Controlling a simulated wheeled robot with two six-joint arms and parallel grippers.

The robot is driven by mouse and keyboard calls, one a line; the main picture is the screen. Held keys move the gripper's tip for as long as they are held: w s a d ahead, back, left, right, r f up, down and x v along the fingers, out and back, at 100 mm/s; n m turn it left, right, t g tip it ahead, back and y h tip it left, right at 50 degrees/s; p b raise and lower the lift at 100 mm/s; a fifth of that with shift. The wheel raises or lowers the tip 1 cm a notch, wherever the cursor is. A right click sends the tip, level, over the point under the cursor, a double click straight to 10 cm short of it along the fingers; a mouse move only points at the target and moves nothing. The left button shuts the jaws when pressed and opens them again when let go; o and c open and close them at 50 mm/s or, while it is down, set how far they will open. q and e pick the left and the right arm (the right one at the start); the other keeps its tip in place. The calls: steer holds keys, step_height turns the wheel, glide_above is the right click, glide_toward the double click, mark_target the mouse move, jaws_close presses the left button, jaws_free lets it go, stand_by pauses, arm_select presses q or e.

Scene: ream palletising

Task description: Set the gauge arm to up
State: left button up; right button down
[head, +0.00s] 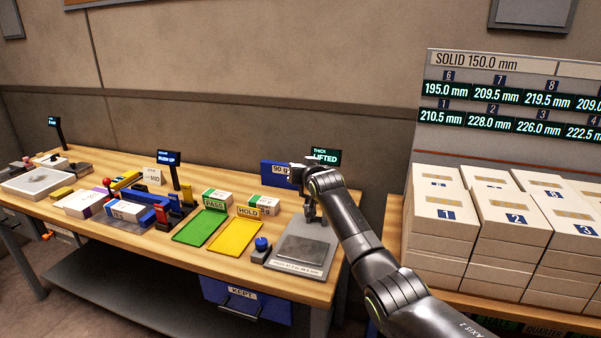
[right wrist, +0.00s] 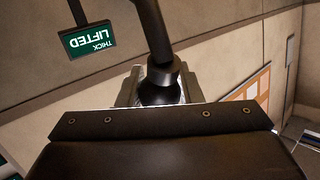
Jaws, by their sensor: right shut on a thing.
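The thickness gauge has a grey base plate (head: 304,250) at the right end of the wooden bench, with a dark upright part (head: 310,211) behind it. Its small display (head: 325,157) reads THICK LIFTED, and the display also shows in the right wrist view (right wrist: 88,38). My right gripper (head: 297,174) is over the back of the gauge, shut on the gauge arm. In the right wrist view a dark rod with a collar, apparently the gauge arm (right wrist: 155,35), rises from behind the jaw plate. The grip itself is largely hidden. My left gripper is not in view.
A blue knob (head: 262,243) stands beside the gauge plate. Yellow (head: 236,237) and green (head: 200,227) mats lie to its left. A blue 90 g box (head: 274,173) is behind. Stacked reams (head: 445,213) stand on the right. A blue KEPT bin (head: 245,300) is under the bench.

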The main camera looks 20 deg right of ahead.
steer(key=shift+d+f, duration=0.1)
steer(key=shift+f, duration=0.05)
steer(key=c, duration=1.4)
jaws_free()
steer(key=shift+c, duration=0.2)
steer(key=o, duration=0.4)
steer(key=shift+w+d+f, duration=0.1)
steer(key=shift+w+f, duration=0.1)
steer(key=shift+w, duration=0.05)
steer(key=shift+s+r, duration=0.15)
steer(key=shift+s, duration=0.05)
steer(key=shift+s, duration=0.15)
steer(key=b+v, duration=0.4)
steer(key=v, duration=1.2)
steer(key=shift+s, duration=0.35)
steer(key=shift+r, duration=0.1)
